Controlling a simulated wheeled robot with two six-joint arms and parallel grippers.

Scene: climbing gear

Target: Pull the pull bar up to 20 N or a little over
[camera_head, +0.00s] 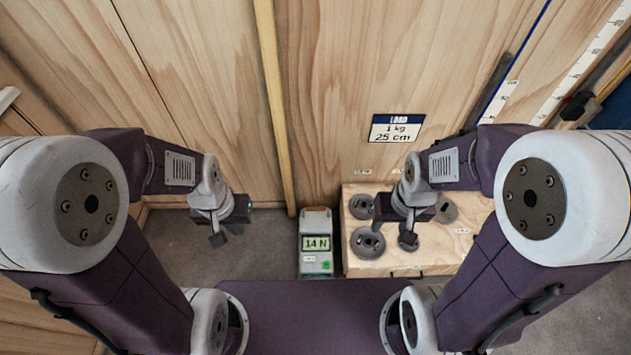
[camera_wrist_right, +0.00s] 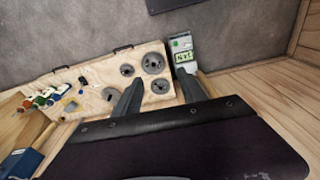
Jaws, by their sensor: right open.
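A grey force gauge (camera_head: 315,264) with a lit green display stands at the middle of the floor by the wooden wall. Its display (camera_head: 316,244) reads 14 N. The gauge also shows at the top of the right wrist view (camera_wrist_right: 181,43). I cannot make out the pull bar in either view. My left gripper (camera_head: 226,236) hangs left of the gauge, apart from it; its jaw gap is unclear. My right gripper (camera_head: 410,235) is over the wooden box, right of the gauge.
A wooden box (camera_head: 385,263) holds several grey weight discs (camera_head: 368,242). A sign (camera_head: 396,128) on the wall reads LOAD, 1 kg, 25 cm. A light wooden batten (camera_head: 274,110) runs down the wall above the gauge. Bare floor (camera_head: 265,262) lies left of the gauge.

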